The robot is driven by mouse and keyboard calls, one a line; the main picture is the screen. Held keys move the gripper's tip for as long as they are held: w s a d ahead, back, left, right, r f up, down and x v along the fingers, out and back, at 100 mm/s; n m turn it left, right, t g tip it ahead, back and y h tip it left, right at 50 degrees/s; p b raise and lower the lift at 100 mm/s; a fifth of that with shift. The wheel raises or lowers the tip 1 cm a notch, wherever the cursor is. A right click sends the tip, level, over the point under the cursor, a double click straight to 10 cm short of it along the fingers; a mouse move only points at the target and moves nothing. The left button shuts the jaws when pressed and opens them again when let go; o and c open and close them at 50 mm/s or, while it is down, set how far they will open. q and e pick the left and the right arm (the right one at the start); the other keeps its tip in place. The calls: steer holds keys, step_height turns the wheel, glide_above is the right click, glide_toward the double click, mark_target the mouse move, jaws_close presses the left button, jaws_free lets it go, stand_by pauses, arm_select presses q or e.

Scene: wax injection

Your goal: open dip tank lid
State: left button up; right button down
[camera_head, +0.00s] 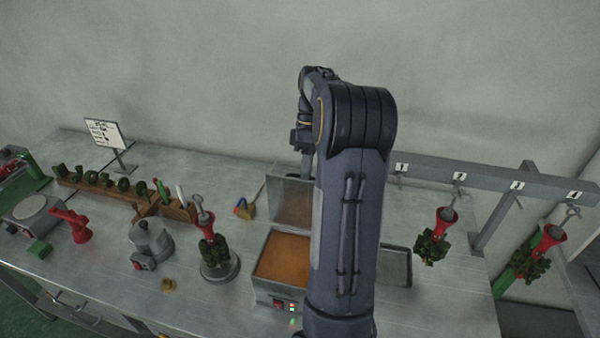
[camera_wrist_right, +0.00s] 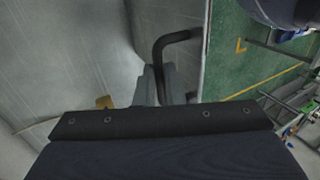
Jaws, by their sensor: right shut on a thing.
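The dip tank (camera_head: 262,286) is a grey box with orange-brown wax (camera_head: 284,256) in its open top and a red switch on its front. Its grey metal lid (camera_head: 288,198) stands roughly upright at the tank's back edge. My right arm hides the right part of the tank and lid. My right gripper (camera_head: 306,165) is by the lid's top edge, mostly hidden behind my arm. In the right wrist view its grey fingers (camera_wrist_right: 165,84) are shut on a dark bent handle (camera_wrist_right: 180,38). My left gripper is not in view.
A red-topped wax tree (camera_head: 212,245) stands left of the tank, near a small metal pot (camera_head: 150,242). A rail (camera_head: 488,179) with numbered hooks holds more trees at right. A wooden rack (camera_head: 105,190) and a sign (camera_head: 104,132) are at left.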

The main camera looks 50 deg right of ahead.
steer(key=shift+w+d+f+g+y, duration=0.25)
steer(key=shift+d+f+y, duration=0.2)
steer(key=shift+d, duration=0.15)
steer(key=shift+w+d+f+g+y, duration=0.15)
steer(key=shift+d+f+g+y, duration=0.1)
steer(key=shift+d+f+y, duration=0.25)
steer(key=shift+d+r, duration=0.1)
steer(key=c, duration=1.5)
jaws_free()
steer(key=shift+d+r, duration=0.1)
steer(key=shift+r, duration=0.1)
steer(key=shift+r, duration=0.1)
